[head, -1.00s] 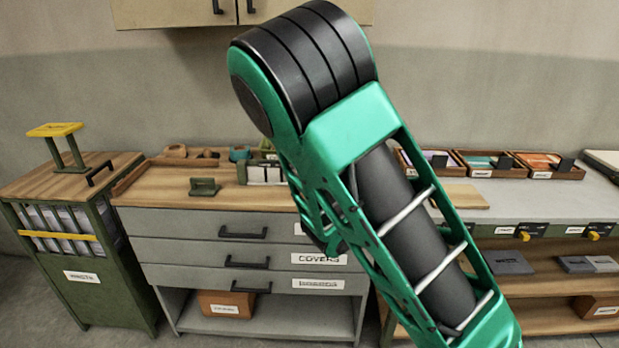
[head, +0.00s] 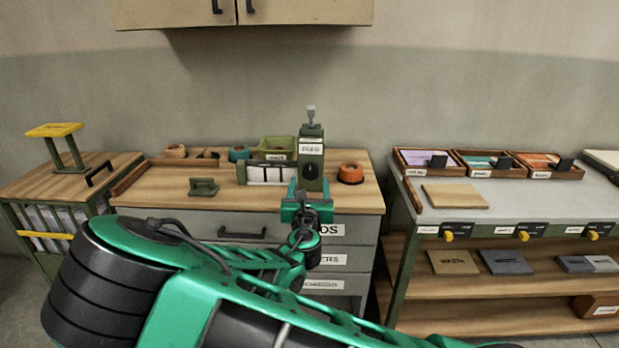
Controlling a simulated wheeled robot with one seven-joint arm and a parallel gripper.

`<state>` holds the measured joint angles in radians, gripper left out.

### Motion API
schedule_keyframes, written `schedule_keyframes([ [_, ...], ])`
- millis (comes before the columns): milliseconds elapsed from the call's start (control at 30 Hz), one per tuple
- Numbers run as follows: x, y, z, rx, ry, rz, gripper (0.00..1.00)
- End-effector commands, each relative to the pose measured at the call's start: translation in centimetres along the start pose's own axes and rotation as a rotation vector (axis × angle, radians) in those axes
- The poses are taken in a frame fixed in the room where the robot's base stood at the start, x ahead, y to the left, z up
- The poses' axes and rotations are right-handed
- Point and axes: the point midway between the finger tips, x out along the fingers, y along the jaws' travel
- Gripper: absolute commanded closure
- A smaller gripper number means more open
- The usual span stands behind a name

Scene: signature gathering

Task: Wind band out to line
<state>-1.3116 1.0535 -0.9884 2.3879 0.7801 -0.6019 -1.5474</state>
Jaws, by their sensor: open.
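A dark green upright device (head: 311,158) with a white label, a round black knob and a grey post on top stands at the back of the wooden-topped drawer unit (head: 345,199). My gripper (head: 307,197) is in front of its base, pointing at it below the knob; it is open, and nothing shows between its fingers. Whether it touches the device I cannot tell. A yellow band (head: 47,235) runs across the upright folders in the green cabinet at the left. An orange roll (head: 351,173) lies just right of the device. No line mark is clear to me.
A green box (head: 277,148), a teal roll (head: 239,153) and a small green block (head: 203,187) sit left of the device. The right bench holds open trays (head: 427,170) and a tan board (head: 455,196). A yellow-topped stand (head: 55,130) is at far left. Wall cupboards (head: 180,12) hang above.

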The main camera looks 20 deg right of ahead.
Motion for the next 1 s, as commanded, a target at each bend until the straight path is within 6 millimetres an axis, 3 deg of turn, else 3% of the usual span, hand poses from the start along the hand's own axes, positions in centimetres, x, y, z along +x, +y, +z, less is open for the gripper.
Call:
schedule_keyframes([
  [100, 2.2, -0.1, 0.1, 0.001, -0.002, -0.003, 0.38],
  [333, 5.3, -0.1, 0.0, 0.001, -0.001, -0.002, 0.38],
  [767, 6.3, -0.1, 0.0, 0.001, 0.0, -0.002, 0.38],
  [800, 6.3, -0.1, 0.0, 0.001, 0.0, -0.002, 0.41],
  [967, 6.3, -0.1, 0.0, 0.001, 0.0, -0.002, 0.78],
  [1000, 6.3, -0.1, 0.0, 0.001, 0.0, -0.002, 0.78],
])
